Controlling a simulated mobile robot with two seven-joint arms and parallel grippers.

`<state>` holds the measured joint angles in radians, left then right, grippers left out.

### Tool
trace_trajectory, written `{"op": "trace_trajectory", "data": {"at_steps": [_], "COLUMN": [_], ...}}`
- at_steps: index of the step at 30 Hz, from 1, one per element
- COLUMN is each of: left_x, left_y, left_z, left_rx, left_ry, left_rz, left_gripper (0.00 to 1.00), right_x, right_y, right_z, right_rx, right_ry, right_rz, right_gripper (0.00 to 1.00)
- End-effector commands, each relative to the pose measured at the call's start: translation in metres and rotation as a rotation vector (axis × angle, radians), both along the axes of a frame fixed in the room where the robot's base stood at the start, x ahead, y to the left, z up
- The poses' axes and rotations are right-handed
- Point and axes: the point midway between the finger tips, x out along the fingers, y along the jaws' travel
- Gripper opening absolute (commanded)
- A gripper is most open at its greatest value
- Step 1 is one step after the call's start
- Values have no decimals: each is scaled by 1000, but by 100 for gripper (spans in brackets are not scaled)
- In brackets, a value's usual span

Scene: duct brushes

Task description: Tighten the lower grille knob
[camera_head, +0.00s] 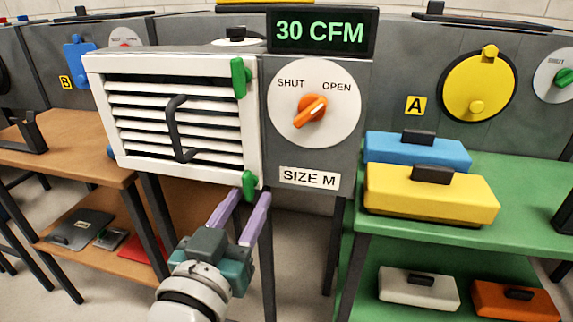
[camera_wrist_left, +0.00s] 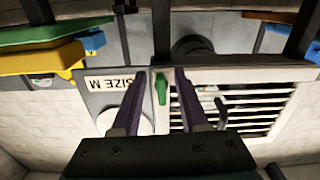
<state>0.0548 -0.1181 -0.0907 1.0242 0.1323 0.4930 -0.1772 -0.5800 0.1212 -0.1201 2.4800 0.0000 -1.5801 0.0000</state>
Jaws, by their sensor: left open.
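The lower grille knob (camera_head: 249,186) is green and upright at the lower right corner of the white louvred grille (camera_head: 254,120). The upper green knob (camera_head: 239,78) is at the grille's upper right corner. My left gripper (camera_head: 250,197) is open, its two purple fingers pointing up towards the lower knob. In the left wrist view, which is upside down, the green knob (camera_wrist_left: 162,88) appears between the purple fingers (camera_wrist_left: 160,72), with gaps on both sides. I cannot tell how deep it sits between them. My right gripper is not in view.
A dial (camera_head: 316,128) with an orange pointer and a SIZE M label sit right of the grille, below a 30 CFM display (camera_head: 320,32). The green table (camera_head: 440,226) at right holds blue and yellow cases. A wooden table (camera_head: 70,170) stands left.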

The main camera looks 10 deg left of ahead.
Motion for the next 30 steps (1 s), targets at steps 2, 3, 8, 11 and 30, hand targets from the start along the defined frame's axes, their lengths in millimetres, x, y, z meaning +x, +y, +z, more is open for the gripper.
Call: {"op": "trace_trajectory", "data": {"at_steps": [2,3,8,11,30], "left_x": [0,0,-9,-26,-100], "left_y": [0,0,0,1,3], "left_z": [0,0,0,2,0], "left_rx": [0,0,0,0,0], "left_ry": [1,1,3,4,-1], "left_rz": [0,0,0,0,0], "left_gripper": [44,44,44,44,44], "right_x": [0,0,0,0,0], "right_y": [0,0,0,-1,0], "right_z": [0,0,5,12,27], "right_rx": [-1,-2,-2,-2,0], "right_ry": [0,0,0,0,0], "right_rz": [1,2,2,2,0], "right_gripper": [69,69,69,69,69]}}
